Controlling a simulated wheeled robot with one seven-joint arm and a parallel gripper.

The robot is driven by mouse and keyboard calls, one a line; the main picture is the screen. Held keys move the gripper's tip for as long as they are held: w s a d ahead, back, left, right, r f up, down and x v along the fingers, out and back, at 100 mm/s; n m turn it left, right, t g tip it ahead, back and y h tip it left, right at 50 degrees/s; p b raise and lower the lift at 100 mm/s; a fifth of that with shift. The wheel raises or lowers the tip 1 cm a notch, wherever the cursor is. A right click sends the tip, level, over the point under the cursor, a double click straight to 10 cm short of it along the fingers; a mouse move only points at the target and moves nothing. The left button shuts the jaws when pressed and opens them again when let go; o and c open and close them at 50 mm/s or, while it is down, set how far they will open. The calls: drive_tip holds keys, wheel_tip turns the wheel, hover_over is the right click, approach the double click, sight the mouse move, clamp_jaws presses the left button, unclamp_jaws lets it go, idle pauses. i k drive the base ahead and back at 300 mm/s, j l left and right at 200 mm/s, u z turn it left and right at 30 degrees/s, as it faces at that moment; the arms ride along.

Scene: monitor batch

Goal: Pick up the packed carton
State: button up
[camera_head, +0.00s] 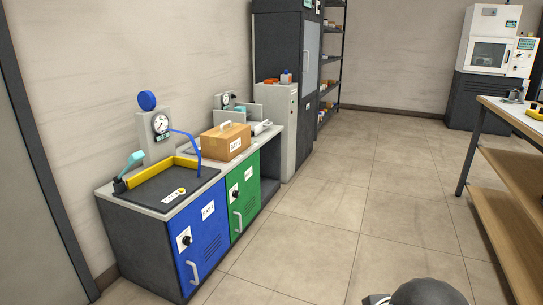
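The packed carton (226,141) is a brown box with a pale handle on top and a white label on its front. It sits on the grey counter (268,133), above the green cabinet door. It looks closed and upright. My gripper is not clearly in view. A dark rounded part at the bottom edge, right of centre, appears to be part of my own body, well apart from the carton.
A gauge station (161,126) with a yellow rail (155,171) and blue tube stands left of the carton. Blue (207,235) and green (243,196) cabinet doors face the open floor (330,215). A wooden workbench (510,190) stands at right.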

sight(225, 141)
drive_tip(key=i+l, duration=0.1)
drive_tip(key=i, duration=0.6)
drive_tip(key=i+l, duration=0.15)
drive_tip(key=i, duration=0.6)
drive_tip(key=i+j+u, duration=0.15)
drive_tip(key=i+u, duration=0.6)
drive_tip(key=i, duration=0.2)
drive_tip(key=i+l+u, duration=0.2)
drive_tip(key=i+u, duration=0.2)
drive_tip(key=i+l+u, duration=0.35)
drive_tip(key=i, duration=0.2)
